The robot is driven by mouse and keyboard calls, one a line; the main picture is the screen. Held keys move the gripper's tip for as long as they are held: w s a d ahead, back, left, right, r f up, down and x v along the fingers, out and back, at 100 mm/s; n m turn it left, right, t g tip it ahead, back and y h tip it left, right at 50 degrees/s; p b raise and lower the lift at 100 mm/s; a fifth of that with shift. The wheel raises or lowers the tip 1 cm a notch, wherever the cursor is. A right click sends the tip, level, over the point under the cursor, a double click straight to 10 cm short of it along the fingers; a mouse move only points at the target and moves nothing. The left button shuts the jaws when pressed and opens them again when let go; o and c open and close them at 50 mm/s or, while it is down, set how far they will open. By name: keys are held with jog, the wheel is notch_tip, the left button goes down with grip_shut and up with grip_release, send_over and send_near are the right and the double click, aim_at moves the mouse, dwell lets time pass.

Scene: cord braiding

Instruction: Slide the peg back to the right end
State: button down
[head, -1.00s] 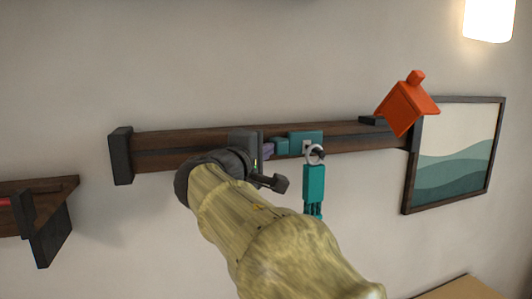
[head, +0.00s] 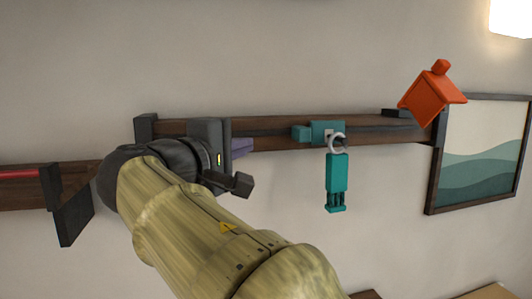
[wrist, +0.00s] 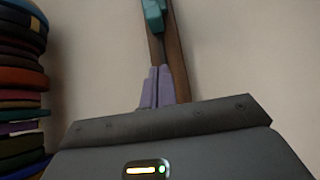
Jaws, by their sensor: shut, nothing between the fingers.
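A teal peg (head: 326,131) sits on the dark wooden rail (head: 280,126), right of the rail's middle and short of its right end. A pale ring on the peg holds a hanging teal tag (head: 337,180). My gripper (head: 243,147) is in front of the rail's left half, left of the peg and clearly apart from it. Its purple fingers are shut and empty; they also show in the wrist view (wrist: 157,88), with the peg (wrist: 154,18) beyond them along the rail. My gripper hides part of the rail behind it.
Black blocks cap the rail's left end (head: 146,128) and right end (head: 440,127). An orange house-shaped piece (head: 431,100) is at the right end, beside a framed picture (head: 480,155). Another shelf (head: 20,188) is at the left. The rail between gripper and peg is clear.

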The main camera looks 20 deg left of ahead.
jog(key=shift+s+d, duration=0.1)
jog(key=shift+s, duration=0.2)
jog(key=shift+a+f+b, duration=0.2)
jog(key=shift+a+b, duration=0.05)
jog(key=shift+b, duration=0.55)
